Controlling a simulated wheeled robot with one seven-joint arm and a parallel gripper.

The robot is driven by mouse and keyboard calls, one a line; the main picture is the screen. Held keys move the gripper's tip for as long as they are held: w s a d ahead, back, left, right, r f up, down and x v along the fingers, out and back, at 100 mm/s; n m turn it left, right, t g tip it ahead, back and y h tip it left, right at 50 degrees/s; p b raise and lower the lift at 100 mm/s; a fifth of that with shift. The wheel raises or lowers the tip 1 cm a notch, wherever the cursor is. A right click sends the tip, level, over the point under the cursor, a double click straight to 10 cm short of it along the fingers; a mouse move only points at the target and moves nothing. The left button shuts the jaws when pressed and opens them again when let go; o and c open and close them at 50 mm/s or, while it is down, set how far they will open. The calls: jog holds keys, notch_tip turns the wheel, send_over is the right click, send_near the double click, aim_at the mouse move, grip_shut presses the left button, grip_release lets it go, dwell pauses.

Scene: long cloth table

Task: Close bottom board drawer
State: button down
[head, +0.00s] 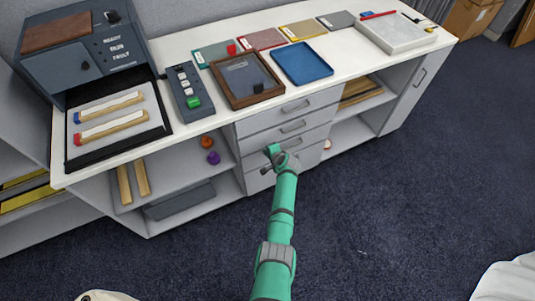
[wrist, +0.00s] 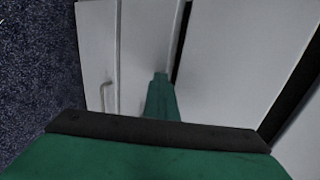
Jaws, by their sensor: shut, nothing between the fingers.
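The white drawer stack stands under the table top in the head view. Its bottom drawer (head: 313,156) is partly hidden behind my gripper and arm, and it looks nearly flush with the others. I cannot tell for sure whether it stands slightly out. My gripper (head: 272,151) is shut and empty, in front of the lower drawers. In the wrist view my gripper (wrist: 160,76) points at white panels, with a drawer handle (wrist: 105,95) to its left. A narrow dark gap shows between panels near the fingertips. Contact with a drawer front is not clear.
The white table top (head: 215,117) above holds a wooden-framed tray (head: 262,100), a blue tray (head: 302,64) and a button box (head: 186,93). Carpet floor (head: 400,210) is clear at right.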

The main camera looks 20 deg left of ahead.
jog(key=shift+w+a+r, duration=0.15)
jog(key=shift+a+r, duration=0.05)
jog(key=shift+r, duration=0.05)
